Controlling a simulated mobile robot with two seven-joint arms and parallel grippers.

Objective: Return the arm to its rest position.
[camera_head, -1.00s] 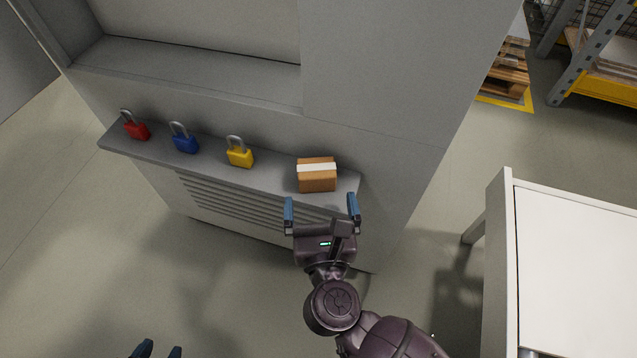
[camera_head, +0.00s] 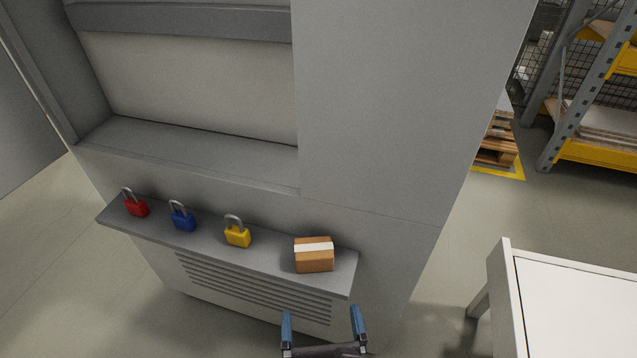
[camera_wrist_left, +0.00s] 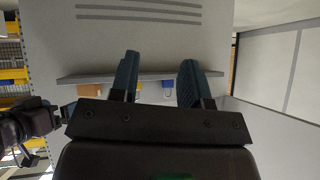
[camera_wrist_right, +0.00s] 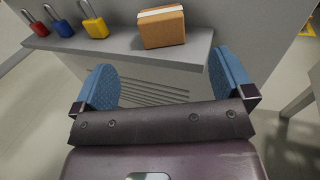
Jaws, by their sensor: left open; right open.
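My right gripper (camera_head: 323,330) is open and empty, low in the head view, below and in front of the shelf's right end. In the right wrist view its blue fingers (camera_wrist_right: 165,88) are spread apart, with the cardboard box (camera_wrist_right: 162,27) beyond them on the shelf. No finger touches the box. My left gripper (camera_wrist_left: 158,82) shows in the left wrist view, open with nothing between its fingers. It is out of sight in the head view.
On the grey shelf (camera_head: 268,259) stand a red padlock (camera_head: 137,207), a blue padlock (camera_head: 183,218), a yellow padlock (camera_head: 237,234) and the cardboard box (camera_head: 314,256). A white table (camera_head: 580,306) stands at right. Pallets and a rack (camera_head: 590,95) are behind. Floor between cabinet and table is clear.

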